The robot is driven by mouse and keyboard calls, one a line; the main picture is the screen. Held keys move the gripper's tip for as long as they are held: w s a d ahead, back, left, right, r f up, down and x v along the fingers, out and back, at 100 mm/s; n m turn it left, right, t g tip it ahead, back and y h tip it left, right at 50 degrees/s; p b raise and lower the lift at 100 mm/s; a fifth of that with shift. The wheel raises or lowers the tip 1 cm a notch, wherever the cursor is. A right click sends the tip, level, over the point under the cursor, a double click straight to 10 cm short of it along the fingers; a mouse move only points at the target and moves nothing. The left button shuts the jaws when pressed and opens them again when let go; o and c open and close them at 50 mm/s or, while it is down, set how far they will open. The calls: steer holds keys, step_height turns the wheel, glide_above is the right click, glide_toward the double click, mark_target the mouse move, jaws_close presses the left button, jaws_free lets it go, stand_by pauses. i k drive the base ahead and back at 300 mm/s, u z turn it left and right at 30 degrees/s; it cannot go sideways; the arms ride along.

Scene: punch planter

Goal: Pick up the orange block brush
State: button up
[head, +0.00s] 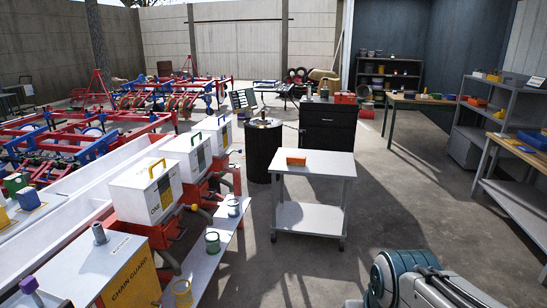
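A small orange block-shaped object (296,161) lies on the top of a white two-shelf cart (325,168) in the middle of the head view. It looks like the orange block brush, but its bristles cannot be made out at this size. Nothing touches it except the cart top. Part of my arm shows at the bottom right, nearer to me than the cart. My gripper's fingers are not in view.
A black drum (262,150) and a dark cabinet (329,125) stand behind the cart. A red and white planter with lidded boxes (146,190) fills the left. A workbench (518,190) stands at the right. Concrete floor (400,210) is clear right of the cart.

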mark_target(296, 160)
steer(key=u, duration=0.6)
steer(key=i, duration=3.5)
steer(key=z, duration=0.95)
steer(key=i, duration=1.3)
steer(key=z, duration=0.55)
